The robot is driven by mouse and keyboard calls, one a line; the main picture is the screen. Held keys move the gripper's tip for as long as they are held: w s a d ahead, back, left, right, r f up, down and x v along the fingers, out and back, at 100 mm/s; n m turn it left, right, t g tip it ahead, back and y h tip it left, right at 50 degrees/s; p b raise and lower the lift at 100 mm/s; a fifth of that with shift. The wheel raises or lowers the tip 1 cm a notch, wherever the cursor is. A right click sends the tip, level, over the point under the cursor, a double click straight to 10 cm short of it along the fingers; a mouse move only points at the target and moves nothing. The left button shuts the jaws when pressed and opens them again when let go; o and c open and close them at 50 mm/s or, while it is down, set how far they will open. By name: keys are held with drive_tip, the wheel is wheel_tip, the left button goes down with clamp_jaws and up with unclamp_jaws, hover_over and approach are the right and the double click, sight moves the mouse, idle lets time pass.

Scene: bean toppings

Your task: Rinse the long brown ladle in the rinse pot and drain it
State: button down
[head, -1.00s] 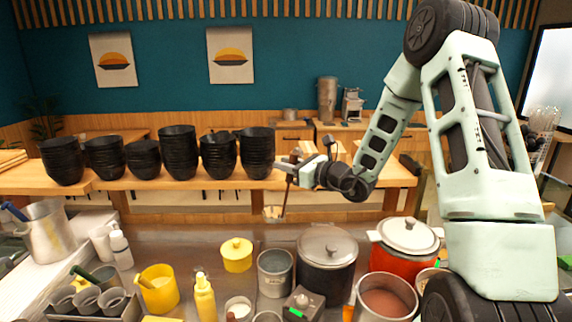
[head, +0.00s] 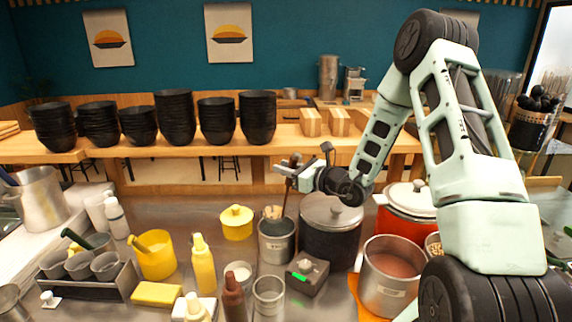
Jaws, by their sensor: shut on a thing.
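My gripper (head: 288,168) is shut on the upper part of the long brown ladle's handle (head: 285,195). The ladle hangs nearly upright, with its bowl (head: 272,212) at the bottom. The bowl shows at the mouth of a grey metal pot (head: 276,243), which appears to be the rinse pot. I cannot tell whether the bowl is just above the rim or partly inside. The pot's inside and any water are hidden.
A large lidded dark pot (head: 331,235) stands close on the right, with a red lidded pot (head: 407,215) beyond. A control box (head: 307,275), bottles and a metal cup (head: 268,298) crowd the front.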

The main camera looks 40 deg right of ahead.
sight(286, 198)
wheel_tip(286, 198, down, 8)
drive_tip(key=b, duration=0.3)
drive_tip(key=shift+r, duration=0.25)
drive_tip(key=shift+b, duration=0.65)
drive_tip(key=shift+f+b, duration=1.6)
drive_tip(key=shift+f, duration=0.15)
drive_tip(key=shift+r, duration=0.1)
